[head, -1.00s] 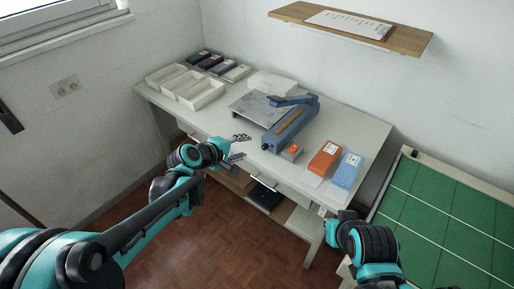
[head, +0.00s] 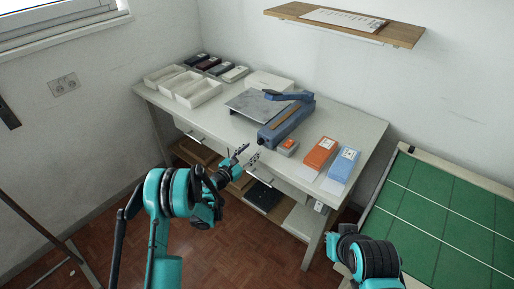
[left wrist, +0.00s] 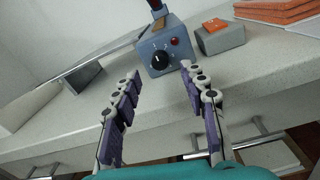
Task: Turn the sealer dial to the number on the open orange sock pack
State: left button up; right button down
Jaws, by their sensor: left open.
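The blue sealer (head: 287,121) stands on the bench, its end toward me. In the left wrist view its end face shows a black dial (left wrist: 161,58) with a white pointer mark and small numbers around it, too small to read surely. A red lamp (left wrist: 175,41) sits beside the dial. The orange sock pack (head: 321,152) lies on the bench to the right; its number cannot be read. My left gripper (head: 248,155) is open and empty, in front of the bench edge; its fingers point toward the dial without touching it.
A small grey box with an orange top (head: 287,147) stands right beside the sealer. A blue pack (head: 344,164) lies right of the orange one. White trays (head: 191,88) and several dark packs are at the back left. A green gridded mat (head: 440,215) is at the right.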

aim_at(259, 144)
pick_arm(q)
jog(key=b+x, duration=0.1)
jog(key=x, duration=0.3)
jog(key=shift+f, duration=0.1)
jog(key=shift+w+d, duration=0.25)
jog(key=shift+w, duration=0.05)
grip_shut()
jog(key=shift+m, duration=3.5)
